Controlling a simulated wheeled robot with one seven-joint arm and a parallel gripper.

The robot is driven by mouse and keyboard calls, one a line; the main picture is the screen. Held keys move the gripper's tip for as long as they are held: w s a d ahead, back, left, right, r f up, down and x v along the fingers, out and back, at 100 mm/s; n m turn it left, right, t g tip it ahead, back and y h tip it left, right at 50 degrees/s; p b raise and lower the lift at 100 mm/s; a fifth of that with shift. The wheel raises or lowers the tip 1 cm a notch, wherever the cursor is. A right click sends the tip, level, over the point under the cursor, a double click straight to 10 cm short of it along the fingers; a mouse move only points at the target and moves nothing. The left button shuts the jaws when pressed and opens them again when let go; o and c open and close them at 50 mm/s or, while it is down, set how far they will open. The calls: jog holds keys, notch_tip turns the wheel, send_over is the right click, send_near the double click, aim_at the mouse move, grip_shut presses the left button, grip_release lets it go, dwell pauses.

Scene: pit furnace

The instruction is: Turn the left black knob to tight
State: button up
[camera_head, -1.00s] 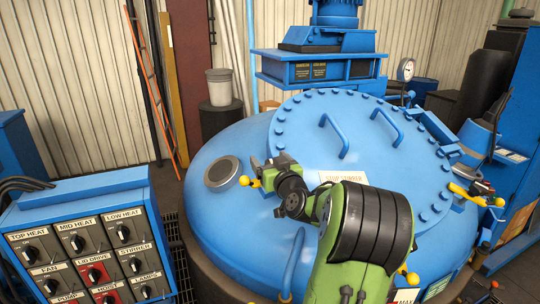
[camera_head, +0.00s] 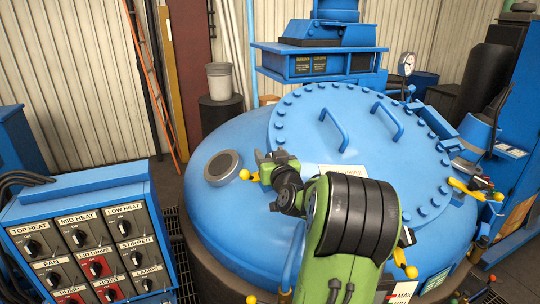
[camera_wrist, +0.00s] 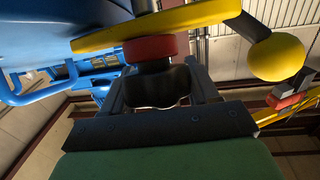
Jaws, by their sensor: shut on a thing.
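The left black knob (camera_wrist: 158,88) sits under a red ring (camera_wrist: 150,49) and a yellow lever (camera_wrist: 165,28) in the wrist view. My gripper (camera_wrist: 160,92) is shut on this knob, one finger on either side. In the head view my gripper (camera_head: 269,159) is at the left edge of the round blue lid (camera_head: 350,120), beside the lever's yellow ball (camera_head: 244,174). The knob is not clear there, and its tightness cannot be read.
Another yellow clamp lever (camera_head: 466,190) is at the lid's right edge, and a yellow ball (camera_head: 411,272) shows at the front. Blue handles (camera_head: 336,131) stand up from the lid. A control panel (camera_head: 80,245) with several switches stands at the lower left.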

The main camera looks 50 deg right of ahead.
jog(key=m+g+h+b, duration=0.1)
jog(key=m+g+h, duration=0.2)
jog(key=m, duration=0.1)
jog(key=m+g+b, duration=0.1)
jog(key=m+g+h+b, duration=0.1)
jog(key=m+g+b, duration=0.1)
jog(key=m+g+h+b, duration=0.1)
jog(key=g, duration=0.1)
jog(key=shift+s+d+f+m, duration=0.25)
jog(key=shift+s+f+m, duration=0.05)
jog(key=shift+f, duration=0.05)
jog(key=m+g, duration=0.1)
jog(key=m+g+b, duration=0.1)
jog(key=m+g, duration=0.1)
jog(key=shift+s+d+r+g, duration=0.1)
jog(key=shift+s+d+g, duration=0.05)
jog(key=shift+s+g, duration=0.15)
jog(key=m+g+p, duration=0.2)
jog(key=m+g, duration=0.1)
jog(key=m+g+p, duration=0.1)
jog(key=shift+s+r+m+g+y, duration=0.1)
jog(key=shift+s+m+g+y, duration=0.2)
jog(key=shift+s+y, duration=0.1)
jog(key=shift+s+m+g+y+p, duration=0.15)
jog(key=shift+m+g+y+p, duration=0.25)
jog(key=shift+m+g+p, duration=0.45)
jog(key=shift+s+f, duration=0.1)
jog(key=shift+f, duration=0.2)
jog(key=o, duration=1)
jog(key=shift+c, duration=0.2)
